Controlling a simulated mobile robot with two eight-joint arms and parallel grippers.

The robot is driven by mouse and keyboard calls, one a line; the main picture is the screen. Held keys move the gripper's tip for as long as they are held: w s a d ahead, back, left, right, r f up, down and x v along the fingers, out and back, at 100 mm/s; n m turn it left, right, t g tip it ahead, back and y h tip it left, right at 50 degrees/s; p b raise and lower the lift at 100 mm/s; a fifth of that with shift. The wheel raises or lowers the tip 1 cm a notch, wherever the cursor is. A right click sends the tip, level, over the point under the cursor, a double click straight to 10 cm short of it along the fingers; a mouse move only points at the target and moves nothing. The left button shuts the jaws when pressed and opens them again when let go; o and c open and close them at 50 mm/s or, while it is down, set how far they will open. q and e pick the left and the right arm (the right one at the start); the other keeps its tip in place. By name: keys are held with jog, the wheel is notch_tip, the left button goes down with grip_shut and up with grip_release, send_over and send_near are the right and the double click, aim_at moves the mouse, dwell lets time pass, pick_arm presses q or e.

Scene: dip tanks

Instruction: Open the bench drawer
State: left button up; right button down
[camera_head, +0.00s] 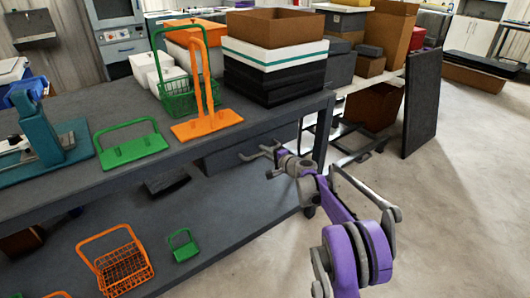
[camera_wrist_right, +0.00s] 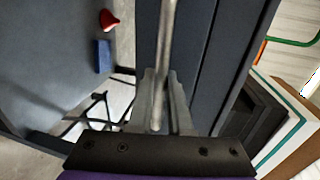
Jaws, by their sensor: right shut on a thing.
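The bench (camera_head: 60,200) has a dark grey top, and the dark drawer front (camera_head: 228,156) sits under its right part. The drawer front also shows in the right wrist view (camera_wrist_right: 192,50) as a dark panel. A grey bar handle (camera_wrist_right: 168,35) runs down between the fingers of my right gripper (camera_wrist_right: 160,105). My right gripper is shut on this handle, and in the head view the gripper (camera_head: 270,153) is at the drawer front, below the bench top's edge. The fingertips are small there, and I cannot tell how far the drawer is out. My left gripper is not in view.
On the bench top stand a green rack (camera_head: 132,149), an orange rack (camera_head: 206,122), a green basket (camera_head: 178,98) and stacked boxes (camera_head: 275,68). An orange basket (camera_head: 122,268) is on the lower shelf. A dark panel (camera_head: 422,102) stands at right. The floor in front is clear.

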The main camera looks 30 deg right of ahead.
jog(key=f+p+v, duration=0.2)
jog(key=v, duration=1.1)
jog(key=s+f+p+v, duration=0.1)
jog(key=f+p+v, duration=0.1)
jog(key=v, duration=1.1)
jog(key=shift+d+f, duration=0.25)
jog(key=shift+f, duration=0.4)
jog(key=c, duration=0.8)
grip_release()
jog(key=shift+c, duration=0.2)
jog(key=p+v, duration=0.1)
jog(key=v, duration=0.9)
jog(key=shift+s+p, duration=0.35)
jog(key=shift+p, duration=0.05)
